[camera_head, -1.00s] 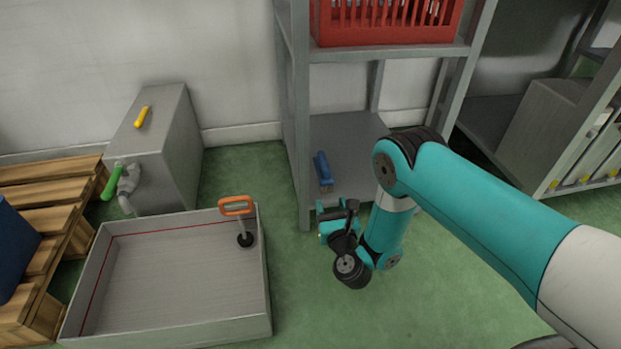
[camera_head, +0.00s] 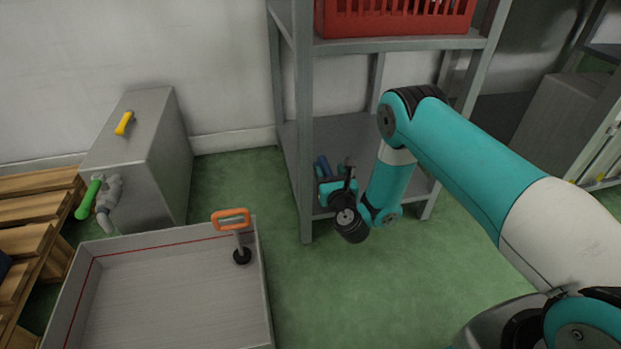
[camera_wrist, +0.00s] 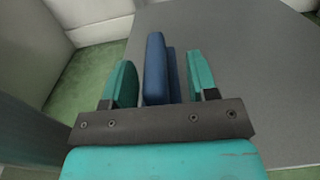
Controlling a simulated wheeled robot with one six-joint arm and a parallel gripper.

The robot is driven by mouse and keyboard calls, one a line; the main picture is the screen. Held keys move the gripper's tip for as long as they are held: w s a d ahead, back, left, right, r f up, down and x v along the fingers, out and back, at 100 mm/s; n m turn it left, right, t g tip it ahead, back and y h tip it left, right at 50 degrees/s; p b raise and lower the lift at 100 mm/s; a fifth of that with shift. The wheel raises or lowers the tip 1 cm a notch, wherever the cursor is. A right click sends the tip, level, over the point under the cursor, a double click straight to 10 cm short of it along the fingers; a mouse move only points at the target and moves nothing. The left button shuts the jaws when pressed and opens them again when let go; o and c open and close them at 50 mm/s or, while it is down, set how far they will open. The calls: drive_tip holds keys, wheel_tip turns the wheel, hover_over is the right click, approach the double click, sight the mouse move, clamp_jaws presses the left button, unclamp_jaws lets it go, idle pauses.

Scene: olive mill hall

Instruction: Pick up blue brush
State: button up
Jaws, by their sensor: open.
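The blue brush (camera_head: 323,166) lies on the lower board of the grey shelf (camera_head: 345,136), partly hidden behind my gripper (camera_head: 337,187) in the head view. In the wrist view the blue brush (camera_wrist: 157,68) shows as a blue block between the two teal fingers of my gripper (camera_wrist: 160,80).
A red crate (camera_head: 394,18) sits on the shelf board above. A grey open tray (camera_head: 258,290) with an orange-handled tool (camera_head: 231,218) stands on the floor at front left. A metal box with a green-handled valve (camera_head: 140,158) is behind it. Shelf posts flank my arm.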

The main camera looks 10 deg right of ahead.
drive_tip(key=shift+d, duration=0.1)
drive_tip(key=shift+a, duration=0.25)
drive_tip(key=shift+c, duration=0.7)
drive_tip(key=shift+a, duration=0.1)
drive_tip(key=c, duration=0.3)
drive_tip(key=shift+a, duration=0.1)
clamp_jaws()
drive_tip(key=shift+r, duration=0.15)
